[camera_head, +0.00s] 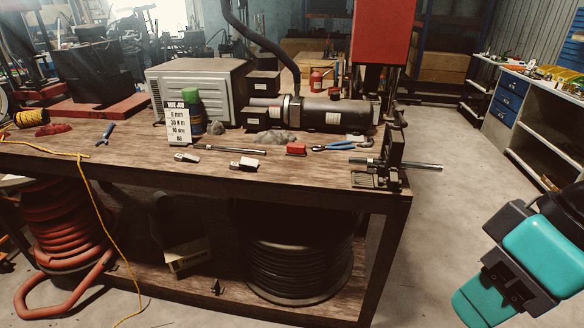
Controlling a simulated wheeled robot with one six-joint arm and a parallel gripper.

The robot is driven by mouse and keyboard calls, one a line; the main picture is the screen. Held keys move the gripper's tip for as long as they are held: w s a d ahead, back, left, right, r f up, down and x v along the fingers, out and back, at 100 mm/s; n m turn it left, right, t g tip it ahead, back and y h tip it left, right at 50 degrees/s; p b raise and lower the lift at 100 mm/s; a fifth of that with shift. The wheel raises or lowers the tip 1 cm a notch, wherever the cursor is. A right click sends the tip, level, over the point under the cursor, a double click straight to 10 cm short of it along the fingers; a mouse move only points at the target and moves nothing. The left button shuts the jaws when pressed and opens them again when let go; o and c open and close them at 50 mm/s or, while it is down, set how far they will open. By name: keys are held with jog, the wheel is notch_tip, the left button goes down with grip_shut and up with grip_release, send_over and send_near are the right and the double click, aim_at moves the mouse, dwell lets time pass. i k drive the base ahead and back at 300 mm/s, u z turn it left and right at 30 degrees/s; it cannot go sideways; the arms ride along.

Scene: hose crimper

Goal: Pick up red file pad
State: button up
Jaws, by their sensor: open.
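A small red block, which looks like the red file pad (296,149), lies on the wooden workbench (330,180), right of the middle of its top. It sits just left of blue-handled pliers (333,147). My gripper (505,280), with teal and dark parts, is at the lower right, off the bench's right side and well apart from the red block. It is open, with nothing seen in it. Its fingertips are hard to make out.
A clamp fixture holding a metal rod (425,166) stands at the bench's right front corner. Two small pale blocks (245,164) and a thin dark rod (230,149) lie left of the pad. A dark cylindrical machine (320,113) stands behind it. Floor right of the bench is clear.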

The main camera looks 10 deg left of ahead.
aim_at(293, 148)
jog(key=u, duration=1.3)
jog(key=i, duration=1.65)
jog(key=z, duration=0.85)
jog(key=i, duration=0.5)
jog(key=z, duration=0.45)
